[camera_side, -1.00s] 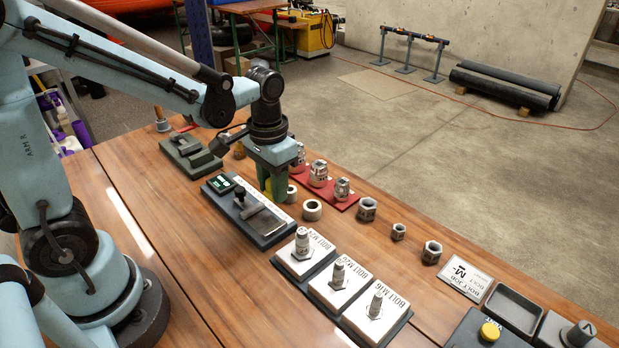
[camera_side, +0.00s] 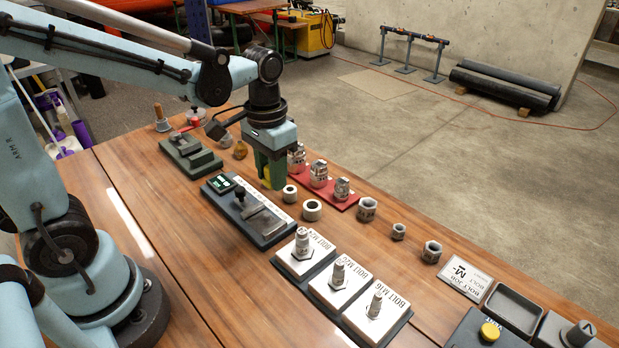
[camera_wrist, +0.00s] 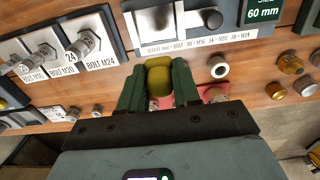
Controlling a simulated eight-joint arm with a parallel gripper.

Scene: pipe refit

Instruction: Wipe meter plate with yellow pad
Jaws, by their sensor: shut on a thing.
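The meter (camera_side: 248,210) is a dark grey block on the wooden table with a small green-lit display (camera_side: 221,184) and a bare metal plate (camera_side: 266,222). In the wrist view the display reads 60 mm (camera_wrist: 262,12), and the metal plate (camera_wrist: 156,19) shows at the top. My gripper (camera_side: 270,182) is shut on the yellow pad (camera_wrist: 158,76), which sits between its green fingers. The pad is beside the meter, on the side toward the row of rings. I cannot tell whether it touches anything below.
White bolt blocks (camera_side: 338,283) stand nearer the camera. A green fixture (camera_side: 190,154) stands at the far left.

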